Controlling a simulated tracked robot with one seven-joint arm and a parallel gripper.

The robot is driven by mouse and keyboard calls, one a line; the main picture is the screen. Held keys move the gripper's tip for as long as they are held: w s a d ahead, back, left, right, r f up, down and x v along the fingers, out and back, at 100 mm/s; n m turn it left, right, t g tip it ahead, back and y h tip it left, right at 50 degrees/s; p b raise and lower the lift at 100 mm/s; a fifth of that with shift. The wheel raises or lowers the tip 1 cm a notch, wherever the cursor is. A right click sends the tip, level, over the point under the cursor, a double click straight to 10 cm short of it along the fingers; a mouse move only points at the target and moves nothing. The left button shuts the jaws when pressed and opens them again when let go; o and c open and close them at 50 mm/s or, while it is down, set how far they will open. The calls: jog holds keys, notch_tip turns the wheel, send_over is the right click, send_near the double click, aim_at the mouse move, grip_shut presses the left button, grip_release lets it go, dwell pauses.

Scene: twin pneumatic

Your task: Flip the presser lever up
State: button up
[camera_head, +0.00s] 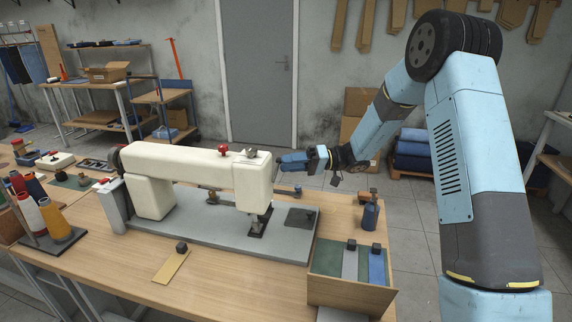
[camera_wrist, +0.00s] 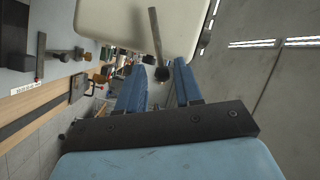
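The cream sewing machine (camera_head: 200,170) stands on a grey bed on the wooden table in the head view. Its head end also shows at the top of the wrist view (camera_wrist: 110,15). A thin grey lever with a black knob (camera_wrist: 155,35), apparently the presser lever, sticks out from the machine toward my gripper. In the head view my gripper (camera_head: 292,162) is just right of the machine's head.
A dark blue bottle (camera_head: 370,215) stands at the table's right edge. A tray (camera_head: 345,292) with coloured strips and black knobs lies at the front right. Thread spools (camera_head: 55,220) stand at the left. A yellow strip (camera_head: 172,266) lies in front. Open floor lies behind the table.

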jog(key=shift+s+a, duration=0.2)
jog(key=shift+a, duration=0.5)
grip_shut()
